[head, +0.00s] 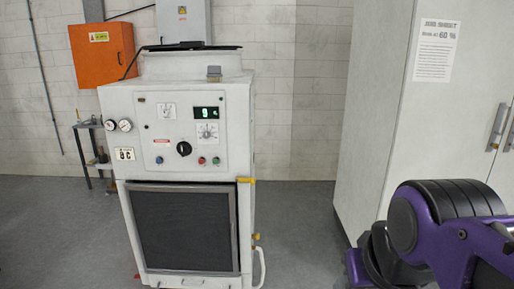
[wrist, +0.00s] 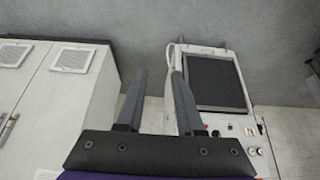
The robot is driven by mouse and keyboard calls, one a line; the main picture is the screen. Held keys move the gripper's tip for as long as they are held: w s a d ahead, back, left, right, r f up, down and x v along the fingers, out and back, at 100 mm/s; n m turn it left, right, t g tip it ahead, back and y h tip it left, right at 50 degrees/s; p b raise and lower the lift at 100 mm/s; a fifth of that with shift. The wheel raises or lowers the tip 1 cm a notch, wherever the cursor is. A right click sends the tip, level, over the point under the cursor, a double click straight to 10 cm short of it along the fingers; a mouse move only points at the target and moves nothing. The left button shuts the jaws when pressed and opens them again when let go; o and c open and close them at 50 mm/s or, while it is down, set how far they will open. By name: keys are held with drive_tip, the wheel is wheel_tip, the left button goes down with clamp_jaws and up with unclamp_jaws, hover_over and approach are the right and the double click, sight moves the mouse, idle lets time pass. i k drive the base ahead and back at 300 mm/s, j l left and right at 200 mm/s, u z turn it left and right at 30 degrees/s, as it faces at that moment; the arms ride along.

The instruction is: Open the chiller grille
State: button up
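The chiller (head: 176,170) is a white upright machine with gauges, a knob, buttons and a lit green display. The grille looks closed against the body. In the wrist view the grille (wrist: 216,83) appears upside down, right of my gripper. My gripper (wrist: 158,75) has its two grey fingers spread apart with nothing between them. It is apart from the chiller. In the head view my purple arm is at the lower right and the gripper is not visible.
A tall white cabinet (head: 385,125) stands right of the chiller, and it fills the left of the wrist view. An orange wall box (head: 102,55) and a small metal stand (head: 95,150) are behind on the left. Grey floor (head: 300,225) between chiller and cabinet is clear.

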sight(187, 230)
drive_tip(key=i+j, duration=0.25)
drive_tip(key=i, duration=0.25)
drive_tip(key=i+j, duration=0.3)
drive_tip(key=i, duration=0.2)
drive_tip(key=i+j+u, duration=0.1)
drive_tip(key=i+j, duration=0.15)
drive_tip(key=i, duration=0.25)
drive_tip(key=i+j, duration=0.15)
drive_tip(key=j, duration=0.25)
drive_tip(key=i+j, duration=0.15)
drive_tip(key=j, duration=0.25)
